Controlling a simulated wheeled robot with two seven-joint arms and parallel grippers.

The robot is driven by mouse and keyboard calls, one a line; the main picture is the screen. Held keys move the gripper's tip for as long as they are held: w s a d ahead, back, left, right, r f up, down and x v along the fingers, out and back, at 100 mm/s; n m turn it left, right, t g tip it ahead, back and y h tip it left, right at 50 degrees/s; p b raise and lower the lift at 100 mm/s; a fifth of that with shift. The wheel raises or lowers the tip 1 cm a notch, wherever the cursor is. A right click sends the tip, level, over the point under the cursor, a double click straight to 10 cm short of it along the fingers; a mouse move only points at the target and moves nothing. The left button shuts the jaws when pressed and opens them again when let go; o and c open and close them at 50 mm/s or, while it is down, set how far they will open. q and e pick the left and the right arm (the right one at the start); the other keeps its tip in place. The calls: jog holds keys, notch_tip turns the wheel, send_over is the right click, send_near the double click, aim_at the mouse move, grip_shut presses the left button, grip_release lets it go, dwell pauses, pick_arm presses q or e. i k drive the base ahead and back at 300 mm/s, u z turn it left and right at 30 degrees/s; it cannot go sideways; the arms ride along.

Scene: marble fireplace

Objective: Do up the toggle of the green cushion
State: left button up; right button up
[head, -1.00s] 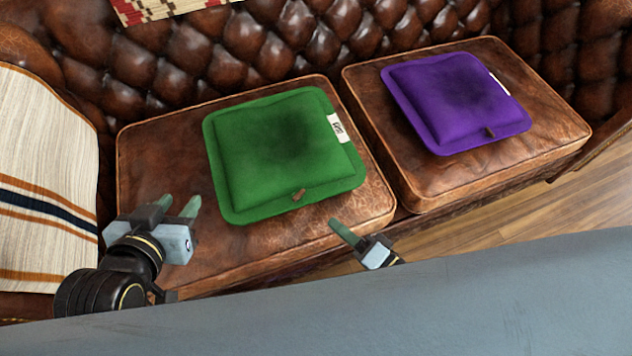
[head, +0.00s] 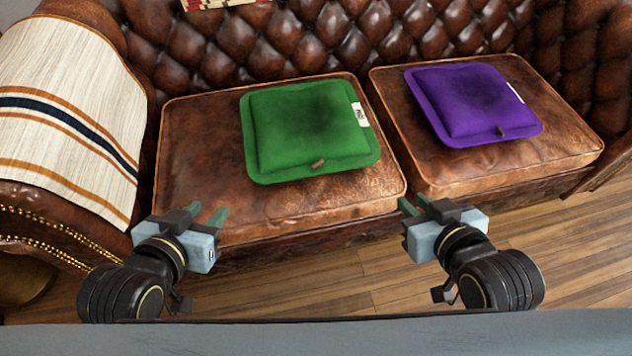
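The green cushion (head: 300,125) lies flat on the left seat of the brown leather sofa. Its small brown toggle (head: 318,164) sits at the front edge; whether it is fastened is too small to tell. A white label (head: 360,114) is on its right edge. My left gripper (head: 208,211) is open and empty, in front of the cushion and to its left. My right gripper (head: 413,201) is open and empty, in front of the cushion and to its right, by the sofa's front edge. Neither gripper touches the cushion.
A purple cushion (head: 470,100) with its own toggle (head: 502,131) lies on the right seat (head: 560,145). A striped throw (head: 65,110) covers the left armrest. The left seat (head: 195,150) is bare around the green cushion. Wooden floor (head: 340,280) lies in front.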

aim_at(317, 164)
jog(key=z, duration=1.15)
jog(key=k, duration=1.1)
jog(key=u, duration=1.4)
jog(key=i, duration=1)
jog(key=z, duration=0.05)
